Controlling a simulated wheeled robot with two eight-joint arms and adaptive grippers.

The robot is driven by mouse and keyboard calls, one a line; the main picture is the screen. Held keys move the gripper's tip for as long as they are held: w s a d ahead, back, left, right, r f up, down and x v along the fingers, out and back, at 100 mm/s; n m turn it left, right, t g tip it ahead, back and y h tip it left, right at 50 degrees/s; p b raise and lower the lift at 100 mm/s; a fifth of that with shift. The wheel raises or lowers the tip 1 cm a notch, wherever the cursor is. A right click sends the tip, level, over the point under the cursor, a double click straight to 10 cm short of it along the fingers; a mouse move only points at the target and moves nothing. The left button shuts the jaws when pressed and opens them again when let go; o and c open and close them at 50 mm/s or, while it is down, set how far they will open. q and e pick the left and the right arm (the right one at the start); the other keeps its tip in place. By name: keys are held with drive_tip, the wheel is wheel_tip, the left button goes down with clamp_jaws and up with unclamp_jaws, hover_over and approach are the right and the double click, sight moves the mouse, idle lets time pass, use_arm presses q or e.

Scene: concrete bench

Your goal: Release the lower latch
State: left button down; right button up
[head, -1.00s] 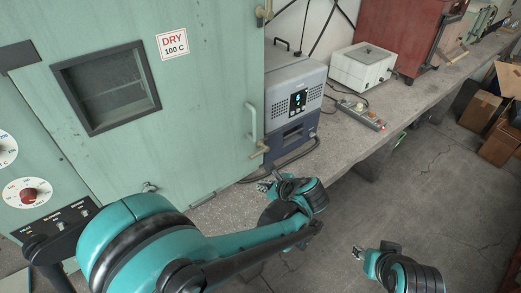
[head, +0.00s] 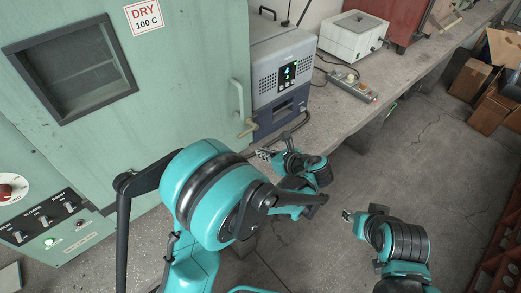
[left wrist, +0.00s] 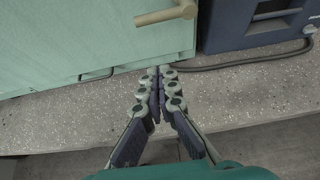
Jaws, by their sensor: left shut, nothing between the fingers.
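The lower latch (head: 247,131) is a beige handle at the lower right edge of the green oven door (head: 180,120), below the pale door handle. In the left wrist view the latch (left wrist: 166,14) is a beige bar at the top, its end pointing left. My left gripper (head: 263,155) is shut and empty, below the latch and apart from it. In the left wrist view its fingertips (left wrist: 160,70) are together, over the bench strip in front of the oven's lower edge. My right gripper (head: 347,215) hangs over the floor, away from the oven; its jaws are too small to judge.
A grey-blue instrument box (head: 283,80) stands right beside the oven, with a dark cable (left wrist: 250,62) on the bench below it. A white box (head: 353,35) and a power strip (head: 350,85) are farther along the bench.

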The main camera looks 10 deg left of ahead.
use_arm(q)
drive_tip(key=b+x, duration=0.2)
drive_tip(key=x, duration=0.6)
drive_tip(key=shift+w+a+r, duration=0.1)
drive_tip(key=shift+r, duration=0.85)
drive_tip(key=shift+w+a+r, duration=0.1)
drive_tip(key=shift+a+r, duration=0.05)
drive_tip(key=shift+r, duration=0.8)
use_arm(e)
drive_tip(key=shift+f, duration=1.45)
use_arm(q)
drive_tip(key=shift+a, duration=0.15)
use_arm(e)
drive_tip(key=shift+d, duration=0.1)
